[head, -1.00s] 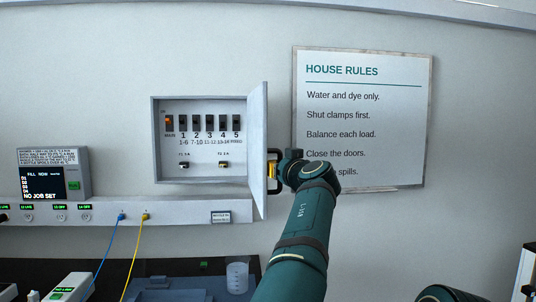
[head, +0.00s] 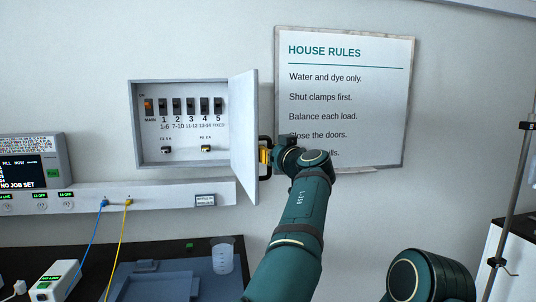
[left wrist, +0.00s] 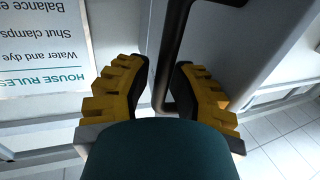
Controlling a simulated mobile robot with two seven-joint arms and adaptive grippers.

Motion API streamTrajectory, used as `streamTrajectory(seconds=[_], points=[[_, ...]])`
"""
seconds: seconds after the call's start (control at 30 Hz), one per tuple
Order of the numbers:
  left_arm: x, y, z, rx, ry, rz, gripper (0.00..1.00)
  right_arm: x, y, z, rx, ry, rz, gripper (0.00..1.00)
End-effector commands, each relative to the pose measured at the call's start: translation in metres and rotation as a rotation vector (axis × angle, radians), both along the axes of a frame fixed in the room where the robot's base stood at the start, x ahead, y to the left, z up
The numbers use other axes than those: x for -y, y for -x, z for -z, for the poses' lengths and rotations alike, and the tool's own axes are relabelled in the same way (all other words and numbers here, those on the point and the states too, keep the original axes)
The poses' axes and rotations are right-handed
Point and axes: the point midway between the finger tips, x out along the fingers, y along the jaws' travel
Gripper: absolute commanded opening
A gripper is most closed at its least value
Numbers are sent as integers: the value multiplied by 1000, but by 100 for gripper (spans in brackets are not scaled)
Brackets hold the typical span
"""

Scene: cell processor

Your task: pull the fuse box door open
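The fuse box (head: 184,158) is on the wall, with its switches in plain view. Its grey door (head: 244,125) stands wide open, hinged at the box's right side. The dark door handle (head: 265,142) is on the door's outer face, on the right. My left gripper (head: 265,156) is at the handle. In the left wrist view its yellow-backed fingers (left wrist: 160,95) are apart, with the handle bar (left wrist: 172,50) between them. The bar is close to the right finger and a gap shows on the left. My right gripper is out of view.
A House Rules sign (head: 345,100) hangs on the wall right of the door. Below the box are a trunking strip (head: 150,194), blue and yellow cables, a clear beaker (head: 222,256) and a blue-grey tray (head: 150,288). A metal stand (head: 510,200) is at the far right.

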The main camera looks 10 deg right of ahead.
Motion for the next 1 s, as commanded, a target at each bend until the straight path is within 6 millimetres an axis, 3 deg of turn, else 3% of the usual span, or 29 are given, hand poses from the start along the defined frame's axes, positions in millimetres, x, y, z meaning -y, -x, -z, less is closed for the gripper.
streamTrajectory(seconds=[0.57,1.0], points=[[-1,0,3,-6,0,-5,43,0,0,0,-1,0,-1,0],[14,36,3,-7,1,-2,43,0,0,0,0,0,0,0]])
